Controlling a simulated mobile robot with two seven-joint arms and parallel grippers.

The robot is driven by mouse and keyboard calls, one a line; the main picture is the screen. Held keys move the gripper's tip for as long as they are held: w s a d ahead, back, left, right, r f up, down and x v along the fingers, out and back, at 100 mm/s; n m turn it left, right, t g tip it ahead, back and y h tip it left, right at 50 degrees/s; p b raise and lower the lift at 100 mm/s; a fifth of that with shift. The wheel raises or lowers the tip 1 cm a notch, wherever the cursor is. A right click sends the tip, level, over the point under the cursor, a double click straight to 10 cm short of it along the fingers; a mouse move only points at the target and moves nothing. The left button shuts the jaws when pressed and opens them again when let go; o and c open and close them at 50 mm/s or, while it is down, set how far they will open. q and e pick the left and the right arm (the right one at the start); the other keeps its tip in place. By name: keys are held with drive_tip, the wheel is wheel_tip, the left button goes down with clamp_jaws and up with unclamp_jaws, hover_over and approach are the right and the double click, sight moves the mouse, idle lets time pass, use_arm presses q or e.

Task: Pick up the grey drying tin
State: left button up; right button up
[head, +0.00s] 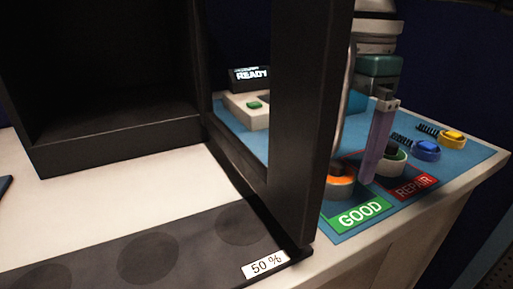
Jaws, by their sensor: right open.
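I cannot pick out a grey drying tin for certain. A short round piece with an orange top and a greyish side (340,189) stands on the blue mat (341,222) by the GOOD label, partly behind the dark post. My right gripper (367,168) comes down from the top right over this mat. My left gripper is out of view.
A black foam enclosure (120,150) and its dark post (300,120) stand in front. A dark strip with round spots (190,215) bears a 50 % label. Behind are a READY display (249,76), a green button (254,105), and blue (427,151) and yellow (453,137) pieces.

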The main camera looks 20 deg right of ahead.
sight(337, 163)
drive_tip(key=f, duration=0.4)
drive_tip(key=shift+w+a+f, duration=0.2)
drive_tip(key=shift+f, duration=0.05)
drive_tip(key=shift+c, duration=0.4)
drive_tip(key=c, duration=1.3)
drive_tip(key=shift+r, duration=0.1)
